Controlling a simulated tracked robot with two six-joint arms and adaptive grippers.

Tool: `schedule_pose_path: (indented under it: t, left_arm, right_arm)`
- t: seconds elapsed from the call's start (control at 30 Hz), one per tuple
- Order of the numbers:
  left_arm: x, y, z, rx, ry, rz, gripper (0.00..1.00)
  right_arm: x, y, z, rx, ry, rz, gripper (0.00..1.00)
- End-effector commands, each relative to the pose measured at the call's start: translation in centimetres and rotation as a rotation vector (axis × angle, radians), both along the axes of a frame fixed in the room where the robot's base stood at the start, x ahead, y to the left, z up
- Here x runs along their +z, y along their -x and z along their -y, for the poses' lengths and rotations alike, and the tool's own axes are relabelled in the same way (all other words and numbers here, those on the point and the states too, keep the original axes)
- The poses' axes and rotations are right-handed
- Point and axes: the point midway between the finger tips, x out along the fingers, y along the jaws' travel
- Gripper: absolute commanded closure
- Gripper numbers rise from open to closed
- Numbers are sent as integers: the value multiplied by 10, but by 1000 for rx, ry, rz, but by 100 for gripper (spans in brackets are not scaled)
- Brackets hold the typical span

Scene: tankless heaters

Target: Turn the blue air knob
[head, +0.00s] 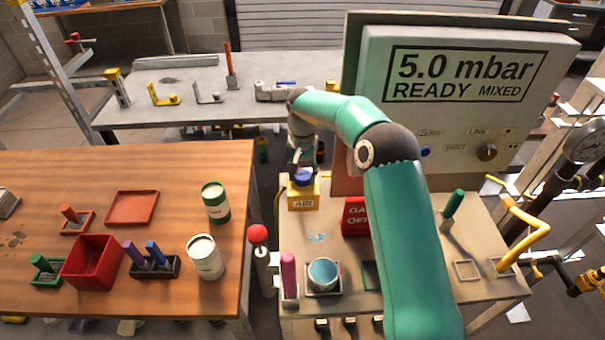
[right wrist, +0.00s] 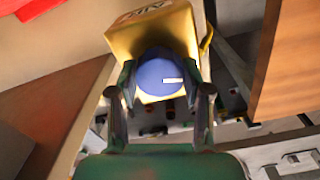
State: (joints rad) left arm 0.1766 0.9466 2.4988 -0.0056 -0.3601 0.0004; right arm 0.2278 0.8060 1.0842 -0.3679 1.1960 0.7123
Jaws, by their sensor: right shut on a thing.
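The blue air knob (head: 303,176) sits on top of a yellow block (head: 304,196) labelled AIR, at the left edge of the bench with the display panel. In the right wrist view the round blue knob (right wrist: 160,76) has a white mark pointing right, and the yellow block (right wrist: 140,40) is behind it. My right gripper (head: 302,166) comes down on the knob from above. In the wrist view its two fingers (right wrist: 162,90) are on either side of the knob and shut on it. My left gripper is not in view.
The display panel (head: 420,105) reads 5.0 mbar READY MIXED. A red block (head: 355,215), partly hidden by my right arm, stands right of the air block. A blue cup (head: 323,273) and a red-topped post (head: 259,245) stand nearer. The wooden table (head: 110,165) lies left, across a gap.

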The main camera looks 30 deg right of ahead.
Motion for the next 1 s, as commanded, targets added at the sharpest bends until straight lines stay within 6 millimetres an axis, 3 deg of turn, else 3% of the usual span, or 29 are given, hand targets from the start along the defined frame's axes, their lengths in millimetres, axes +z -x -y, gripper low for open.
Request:
schedule_pose_path:
  t: [0.5, 1.0]
  left_arm:
    - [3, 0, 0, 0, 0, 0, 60]
    - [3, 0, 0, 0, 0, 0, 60]
  right_arm:
    - [3, -3, 0, 388, 2, 13, 86]
    - [3, -4, 0, 474, 3, 14, 86]
